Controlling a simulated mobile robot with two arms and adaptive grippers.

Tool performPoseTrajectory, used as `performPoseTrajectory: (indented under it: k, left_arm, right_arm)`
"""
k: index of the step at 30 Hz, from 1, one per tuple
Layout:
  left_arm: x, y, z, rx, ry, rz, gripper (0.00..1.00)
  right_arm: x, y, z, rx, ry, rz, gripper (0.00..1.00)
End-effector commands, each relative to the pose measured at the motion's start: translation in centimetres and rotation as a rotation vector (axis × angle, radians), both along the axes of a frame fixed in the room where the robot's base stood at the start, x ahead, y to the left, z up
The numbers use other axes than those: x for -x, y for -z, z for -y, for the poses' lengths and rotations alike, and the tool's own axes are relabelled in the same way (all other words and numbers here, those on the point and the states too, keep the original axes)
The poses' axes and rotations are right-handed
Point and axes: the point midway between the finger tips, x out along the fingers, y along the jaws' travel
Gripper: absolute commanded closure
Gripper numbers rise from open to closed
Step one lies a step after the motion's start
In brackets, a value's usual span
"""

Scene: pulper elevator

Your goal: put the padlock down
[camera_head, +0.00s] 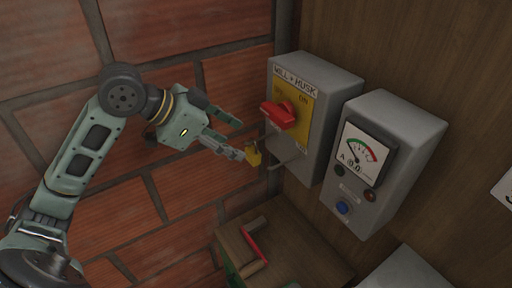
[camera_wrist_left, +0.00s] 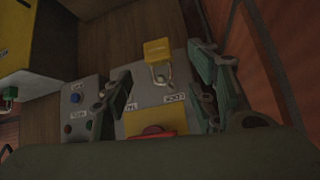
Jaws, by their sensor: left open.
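A small yellow padlock (camera_head: 253,157) shows beside the lower left edge of the grey switch box (camera_head: 334,80), in front of the brick wall. My left gripper (camera_head: 234,137) is open, with its fingertips close to the padlock. In the left wrist view, the padlock (camera_wrist_left: 157,49) and its metal shackle lie between the two spread fingers (camera_wrist_left: 160,85), towards their tips. I cannot tell whether a finger touches the padlock or what supports it. The box has a red rotary handle (camera_head: 279,114) on a yellow plate. My right gripper is out of view.
A grey meter box (camera_head: 407,145) with a dial, lamps and a blue button is to the right of the switch box. Below is a wooden surface (camera_head: 300,262) with a red-edged item (camera_head: 254,246). A yellow box (camera_wrist_left: 30,40) shows at the left of the wrist view.

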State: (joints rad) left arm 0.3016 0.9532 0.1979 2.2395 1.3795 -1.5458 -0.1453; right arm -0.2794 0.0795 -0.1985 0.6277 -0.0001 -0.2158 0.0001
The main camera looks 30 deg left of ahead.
Motion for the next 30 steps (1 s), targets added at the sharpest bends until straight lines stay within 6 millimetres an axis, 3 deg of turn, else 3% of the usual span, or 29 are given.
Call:
performPoseTrajectory:
  k: [3,7,11,15,19,22,30]
  left_arm:
    - [-0.7,0.6,0.7,0.003,0.002,-0.002,0.47]
    - [-1.7,1.5,1.7,0.005,0.001,-0.004,0.47]
    - [-2.8,3.0,2.4,0.004,0.000,-0.004,0.47]
    - [-3.3,3.8,2.8,0.001,0.000,-0.001,0.47]
    - [-3.4,4.0,2.8,0.000,-0.001,0.001,0.47]
    - [-3.4,4.0,2.8,0.000,-0.001,0.001,0.48]
    - [-3.4,4.0,2.8,0.000,0.000,0.000,0.72]
  right_arm:
    - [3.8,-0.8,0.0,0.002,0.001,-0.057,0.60]
    - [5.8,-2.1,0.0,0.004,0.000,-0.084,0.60]
    - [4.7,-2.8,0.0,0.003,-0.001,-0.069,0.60]
    - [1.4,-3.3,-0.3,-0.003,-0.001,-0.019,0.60]
    - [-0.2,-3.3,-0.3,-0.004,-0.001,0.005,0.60]
    - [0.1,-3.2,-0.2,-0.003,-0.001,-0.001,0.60]
    - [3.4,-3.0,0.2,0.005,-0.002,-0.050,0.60]
